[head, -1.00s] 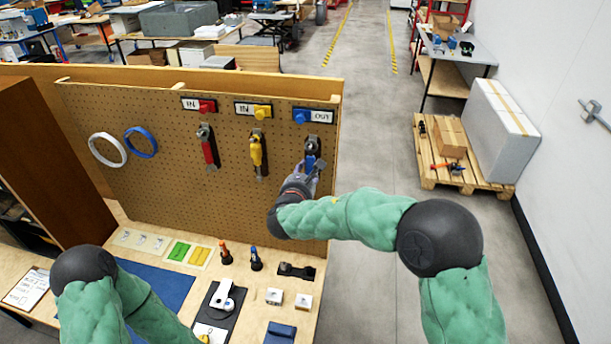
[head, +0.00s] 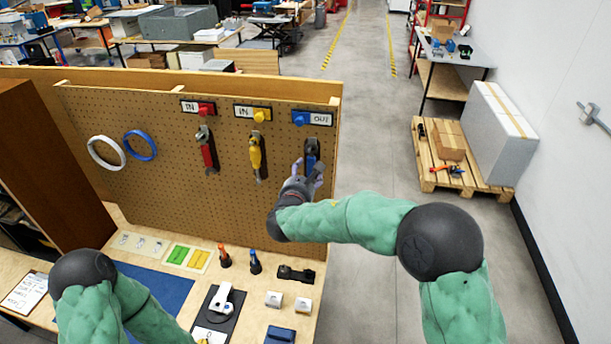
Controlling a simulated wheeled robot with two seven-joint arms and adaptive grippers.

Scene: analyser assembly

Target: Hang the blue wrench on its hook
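The blue wrench (head: 312,148) is upright against the pegboard, below the blue-knobbed sign (head: 313,118) that reads OUT. Its top lies over the dark wrench outline; the hook itself is too small to make out. My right gripper (head: 308,168) is at the wrench's lower end, with its fingers apart on either side of the handle. The fingers partly hide the handle, and I cannot tell whether they touch it. My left arm is at the lower left; its gripper is out of view.
A red wrench (head: 207,150) and a yellow wrench (head: 256,157) hang to the left under signs reading IN. White (head: 106,152) and blue rings (head: 140,144) hang further left. The bench below holds screwdrivers (head: 255,262) and small parts. The pegboard's right edge is close to my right gripper.

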